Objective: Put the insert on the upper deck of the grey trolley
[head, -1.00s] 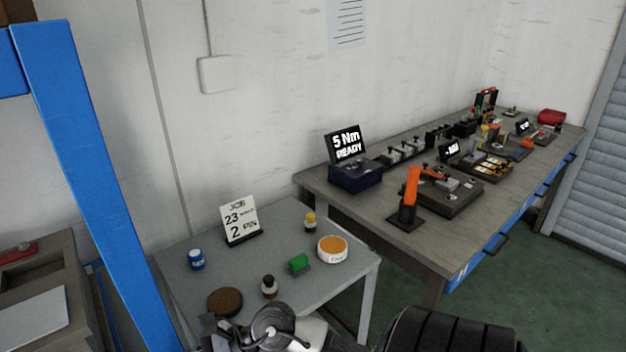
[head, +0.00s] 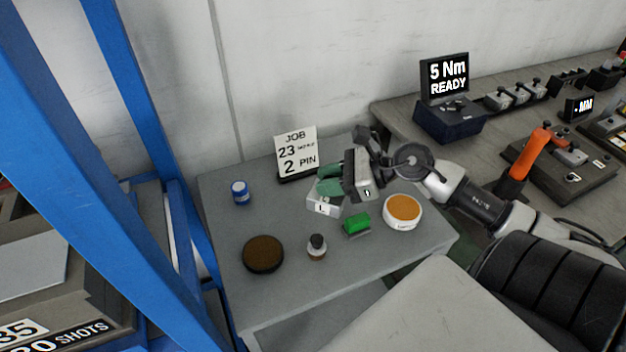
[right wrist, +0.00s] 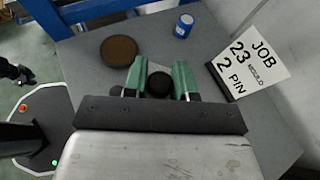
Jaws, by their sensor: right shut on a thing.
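The grey trolley's upper deck (head: 290,295) fills the middle of the head view. The insert, a pale metal block with a white label (head: 324,206), is low over the deck between the job sign and the green piece. I cannot tell whether it touches the deck. My right gripper (head: 326,186) has green fingers and is shut on the insert. In the right wrist view the green fingers (right wrist: 159,82) close around a dark round knob, with a pale surface just beyond. My left gripper is not in view.
On the deck are a job sign (head: 297,152), blue jar (head: 240,193), brown disc (head: 263,254), dark-capped bottle (head: 317,247), green piece (head: 357,224) and orange-topped tub (head: 402,211). A blue frame (head: 140,100) stands left.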

